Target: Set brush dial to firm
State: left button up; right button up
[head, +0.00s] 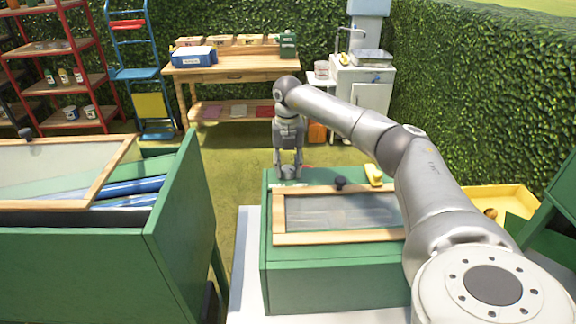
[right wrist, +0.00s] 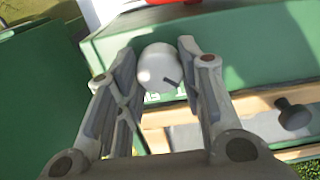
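A white round dial (right wrist: 158,68) with a dark pointer line sits on the green box (head: 335,285). In the right wrist view the line points down and right. White lettering (right wrist: 152,98) beside the dial is partly hidden and too small to read. My right gripper (head: 289,174) points down at the far left corner of the box. In the right wrist view its two fingers (right wrist: 158,52) stand apart, one on each side of the dial; I cannot tell whether they touch it. In the head view the gripper hides the dial. My left gripper is out of view.
The box has a wood-framed clear lid (head: 337,238) with a black knob (head: 340,183). A yellow item (head: 373,174) lies at its far right. A larger green bin (head: 75,262) stands left. A workbench (head: 228,66) and red shelf (head: 60,88) stand behind, with grass between.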

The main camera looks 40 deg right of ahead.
jog(key=shift+c, duration=1.3)
jog(key=shift+m, duration=0.3)
jog(key=m+p, duration=0.2)
jog(key=m, duration=0.1)
jog(key=shift+r+p, duration=0.2)
jog(key=shift+p, duration=0.15)
jog(key=m+p, duration=0.2)
jog(key=m, duration=0.3)
jog(key=m+p, duration=0.3)
jog(key=m, duration=0.2)
jog(key=shift+f+m+p, duration=0.1)
jog(key=shift+m+p, duration=1.15)
jog(key=shift+m, duration=0.85)
jog(key=shift+w+d, duration=0.1)
jog(key=o, duration=1.1)
jog(key=shift+c, duration=0.2)
